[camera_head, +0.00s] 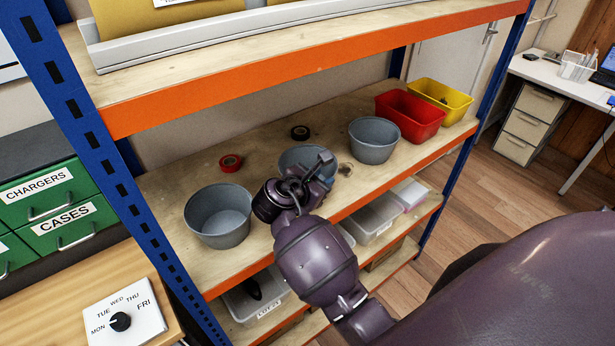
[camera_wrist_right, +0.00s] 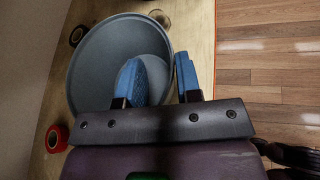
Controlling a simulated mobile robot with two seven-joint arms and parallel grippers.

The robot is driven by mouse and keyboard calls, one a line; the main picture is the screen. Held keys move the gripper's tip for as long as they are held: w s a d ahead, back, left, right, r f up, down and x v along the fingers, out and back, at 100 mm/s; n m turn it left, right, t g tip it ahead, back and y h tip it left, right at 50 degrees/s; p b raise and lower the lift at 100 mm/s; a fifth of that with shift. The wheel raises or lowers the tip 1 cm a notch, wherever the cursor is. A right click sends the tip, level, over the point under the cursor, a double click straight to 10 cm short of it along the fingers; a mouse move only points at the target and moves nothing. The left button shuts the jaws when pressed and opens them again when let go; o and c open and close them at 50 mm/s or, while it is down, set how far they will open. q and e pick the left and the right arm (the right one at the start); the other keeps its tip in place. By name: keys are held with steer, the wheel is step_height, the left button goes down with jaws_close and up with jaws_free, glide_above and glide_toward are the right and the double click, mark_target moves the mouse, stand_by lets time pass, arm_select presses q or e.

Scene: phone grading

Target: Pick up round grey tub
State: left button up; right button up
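Three round grey tubs sit on the middle shelf in the head view: a left one (camera_head: 218,222), a middle one (camera_head: 292,155) partly hidden by my right gripper, and a right one (camera_head: 374,146). My right gripper (camera_head: 318,168) is at the middle tub's near right side. In the right wrist view, the gripper (camera_wrist_right: 160,76) is open, its blue fingers apart. One finger overlaps the inside of the grey tub (camera_wrist_right: 100,65) and the other lies outside its rim. I cannot tell whether either finger touches the tub. My left gripper is not in view.
Red tape (camera_head: 230,162) and black tape (camera_head: 300,132) lie behind the tubs. A red bin (camera_head: 410,122) and a yellow bin (camera_head: 455,100) stand at the shelf's right end. The upper shelf's orange edge (camera_head: 300,70) hangs above. Clear boxes (camera_head: 375,225) sit below.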

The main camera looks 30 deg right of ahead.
jaws_close()
